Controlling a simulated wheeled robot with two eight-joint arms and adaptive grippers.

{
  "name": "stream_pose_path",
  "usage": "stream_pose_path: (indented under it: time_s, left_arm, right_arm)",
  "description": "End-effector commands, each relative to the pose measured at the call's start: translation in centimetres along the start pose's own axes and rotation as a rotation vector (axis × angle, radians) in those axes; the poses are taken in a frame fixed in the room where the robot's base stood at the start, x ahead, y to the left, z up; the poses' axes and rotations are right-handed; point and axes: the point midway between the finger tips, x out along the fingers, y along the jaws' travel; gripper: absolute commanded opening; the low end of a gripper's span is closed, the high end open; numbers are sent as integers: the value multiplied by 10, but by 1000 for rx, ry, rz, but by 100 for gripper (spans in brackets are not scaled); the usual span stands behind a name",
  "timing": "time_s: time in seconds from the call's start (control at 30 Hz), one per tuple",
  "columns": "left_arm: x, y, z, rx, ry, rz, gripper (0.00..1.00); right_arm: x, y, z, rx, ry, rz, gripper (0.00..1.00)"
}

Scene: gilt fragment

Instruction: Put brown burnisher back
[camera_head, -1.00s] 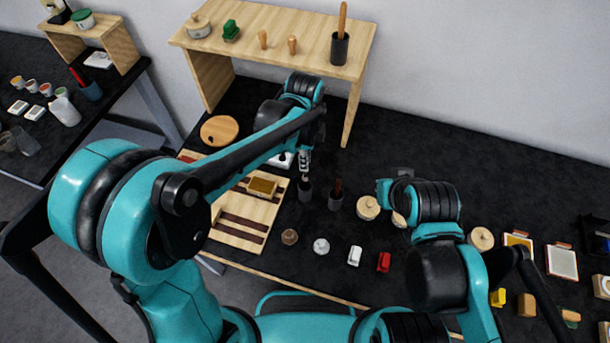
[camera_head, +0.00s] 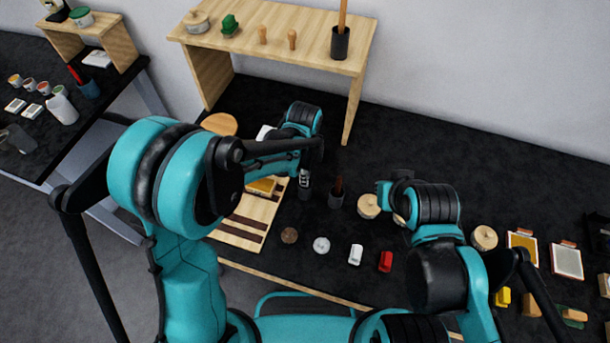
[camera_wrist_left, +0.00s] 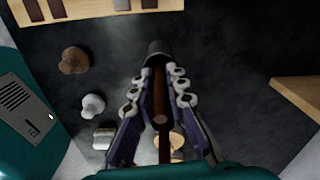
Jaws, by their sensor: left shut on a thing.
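My left gripper (camera_head: 305,181) is shut on the brown burnisher (camera_wrist_left: 160,85), whose slim brown shaft shows between the fingers in the left wrist view. It is directly over a dark cup (camera_head: 305,193), which also shows beyond the fingertips in the wrist view (camera_wrist_left: 157,48). The shaft lines up with the cup mouth; I cannot tell how deep its lower end is. A second dark cup (camera_head: 335,201) just to the right holds a reddish-brown handle (camera_head: 339,184). My right arm is bent at the right of the head view, its fingers hidden.
A striped wooden board (camera_head: 240,233) lies left of the cups. A brown knob (camera_head: 289,235), a white knob (camera_head: 321,244), a white block (camera_head: 356,254) and a red block (camera_head: 386,261) stand in front. A wooden shelf (camera_head: 280,45) stands behind.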

Motion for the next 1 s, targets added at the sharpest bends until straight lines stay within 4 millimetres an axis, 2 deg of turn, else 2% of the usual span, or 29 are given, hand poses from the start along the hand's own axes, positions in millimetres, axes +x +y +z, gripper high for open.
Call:
stream_pose_path:
  time_s: [0.07,0.1,0.17,0.57,0.67,1.0]
  left_arm:
    - [4,0,0,0,0,0,0]
    - [4,0,0,0,0,0,19]
    - [3,0,0,0,0,0,34]
    - [-3,0,0,0,0,0,34]
    - [-18,0,0,0,0,0,34]
    - [-92,0,0,0,0,0,34]
  right_arm:
    - [3,0,2,0,0,0,0]
    - [3,0,2,0,0,0,0]
    - [2,0,2,0,0,0,0]
    - [-2,0,-2,0,0,0,0]
    - [-4,0,-3,0,0,0,0]
    - [-18,0,-13,0,0,0,0]
